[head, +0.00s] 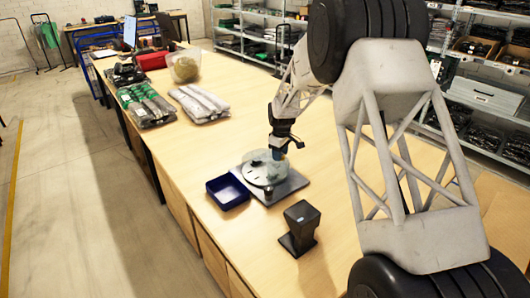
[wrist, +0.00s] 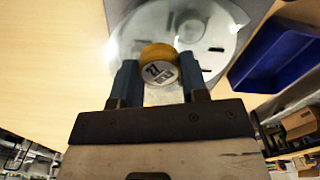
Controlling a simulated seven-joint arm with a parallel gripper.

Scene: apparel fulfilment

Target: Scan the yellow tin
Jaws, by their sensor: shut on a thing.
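The yellow tin (wrist: 158,64) is a small round tin with a pale label bearing dark marks. In the wrist view it sits between the two blue fingers of my gripper (wrist: 158,82), which is shut on it. In the head view my gripper (head: 279,152) is over the round clear-and-white dish (head: 262,170) on a grey plate (head: 291,186); the tin cannot be made out there. The dish also shows behind the tin in the wrist view (wrist: 205,30). A black stand-like device (head: 301,220), perhaps the scanner, stands on the table in front of the plate.
A blue open bin (head: 227,191) stands left of the plate, near the table edge. Bagged garments (head: 199,102), more packs (head: 145,104) and a clear tub (head: 184,66) lie farther back. Shelves line the right. The table (head: 218,145) is clear between the packs and bin.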

